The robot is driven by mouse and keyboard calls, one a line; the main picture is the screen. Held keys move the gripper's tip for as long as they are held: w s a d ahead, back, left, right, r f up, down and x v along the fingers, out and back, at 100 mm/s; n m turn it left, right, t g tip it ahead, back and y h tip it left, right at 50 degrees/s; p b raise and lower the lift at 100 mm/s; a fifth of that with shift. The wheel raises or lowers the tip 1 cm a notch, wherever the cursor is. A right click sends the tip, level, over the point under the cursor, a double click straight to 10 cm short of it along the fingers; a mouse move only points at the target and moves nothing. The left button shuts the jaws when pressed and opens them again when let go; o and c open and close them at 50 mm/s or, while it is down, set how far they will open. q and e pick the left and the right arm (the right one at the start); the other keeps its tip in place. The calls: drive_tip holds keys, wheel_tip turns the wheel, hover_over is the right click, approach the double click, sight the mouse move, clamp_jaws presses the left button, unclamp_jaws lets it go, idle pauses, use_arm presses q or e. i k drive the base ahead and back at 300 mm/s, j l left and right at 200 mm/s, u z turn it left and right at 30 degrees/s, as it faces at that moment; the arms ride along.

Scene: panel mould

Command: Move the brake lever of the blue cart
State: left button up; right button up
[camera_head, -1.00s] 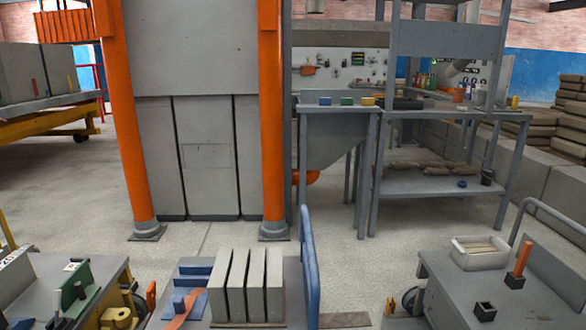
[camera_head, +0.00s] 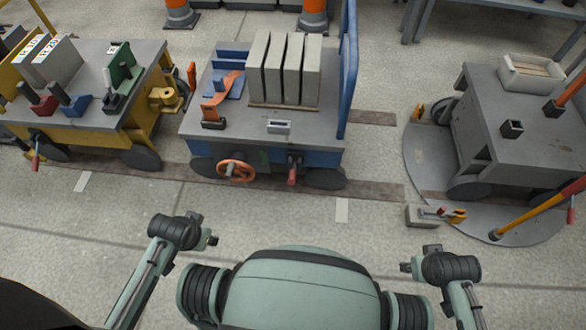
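The blue cart (camera_head: 262,158) stands in the upper middle of the head view, with a grey top and blue sides. A short lever with a red handle (camera_head: 292,176) hangs at its near side, right of an orange handwheel (camera_head: 236,170); I take this red-handled lever as the brake lever. My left gripper (camera_head: 208,233) is low and left of the cart, apart from it. My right gripper (camera_head: 412,262) is low and to the right, also apart. Both are small and seen from above, so their finger openings are unclear. Nothing shows held in either.
Grey slabs (camera_head: 283,75) stand on the blue cart, beside a blue upright rail (camera_head: 348,65). A yellow cart (camera_head: 147,118) with its own red-handled lever (camera_head: 35,160) is left. A grey cart (camera_head: 483,120) stands right on a round floor plate (camera_head: 420,165). Open floor lies before the carts.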

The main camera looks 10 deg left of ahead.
sight(292, 178)
drive_tip(key=l+u, duration=0.4)
drive_tip(key=l, duration=0.35)
drive_tip(key=i+l+u, duration=0.35)
drive_tip(key=i+l, duration=0.15)
drive_tip(key=l, duration=0.1)
